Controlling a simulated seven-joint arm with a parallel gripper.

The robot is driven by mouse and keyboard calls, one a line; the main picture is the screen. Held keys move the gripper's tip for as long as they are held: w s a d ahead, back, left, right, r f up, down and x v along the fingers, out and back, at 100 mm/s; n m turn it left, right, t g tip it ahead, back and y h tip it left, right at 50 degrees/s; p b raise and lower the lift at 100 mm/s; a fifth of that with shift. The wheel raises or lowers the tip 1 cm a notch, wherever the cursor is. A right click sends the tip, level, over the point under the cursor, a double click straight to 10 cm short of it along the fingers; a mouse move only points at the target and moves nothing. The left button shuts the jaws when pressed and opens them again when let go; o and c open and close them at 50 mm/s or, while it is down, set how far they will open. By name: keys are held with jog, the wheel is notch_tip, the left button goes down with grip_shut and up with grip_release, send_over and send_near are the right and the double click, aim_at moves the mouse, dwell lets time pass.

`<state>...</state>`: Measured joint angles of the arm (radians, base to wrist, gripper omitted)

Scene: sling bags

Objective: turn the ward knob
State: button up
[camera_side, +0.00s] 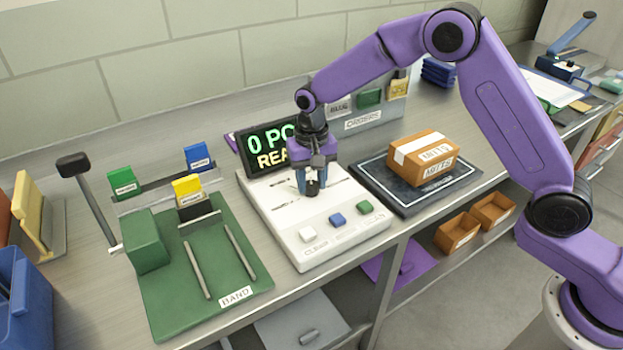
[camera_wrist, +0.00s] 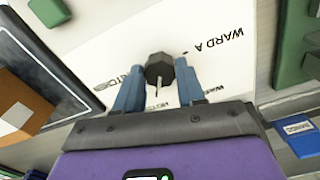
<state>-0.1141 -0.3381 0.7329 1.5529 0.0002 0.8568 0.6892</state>
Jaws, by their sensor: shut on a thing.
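The ward knob (camera_wrist: 159,70) is a small dark round knob with a pale pointer line, on the white console (camera_side: 289,230). In the wrist view the label "WARD A" is printed to its right, and other labels around it are partly hidden by the fingers. My gripper (camera_wrist: 158,88) has its two blue fingers shut on the knob, one on each side. In the side view my gripper (camera_side: 312,188) points straight down over the console, and the knob shows as a dark bit between the fingertips.
A dark display (camera_side: 266,150) with green and yellow text stands behind the knob. White, blue (camera_side: 337,220) and green buttons line the console's front. A cardboard box (camera_side: 423,157) sits on a dark pad to the right. A green hand press (camera_side: 205,270) stands left.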

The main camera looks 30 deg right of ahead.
aim_at(312, 185)
jog(key=shift+r, duration=0.1)
dwell(0.4)
jog(key=o, duration=1.1)
jog(key=shift+c, duration=0.2)
notch_tip(312, 185, up, 17)
jog(key=shift+r, duration=0.2)
jog(key=s+d+f+n, duration=0.2)
jog(key=s+d+n, duration=0.3)
jog(key=s, duration=0.7)
jog(key=s+d+f+n, duration=0.2)
jog(key=s+d+n, duration=0.3)
jog(key=s, duration=0.7)
jog(key=s+d+f+n, duration=0.3)
jog(key=s+d+n, duration=0.2)
jog(key=s, duration=0.7)
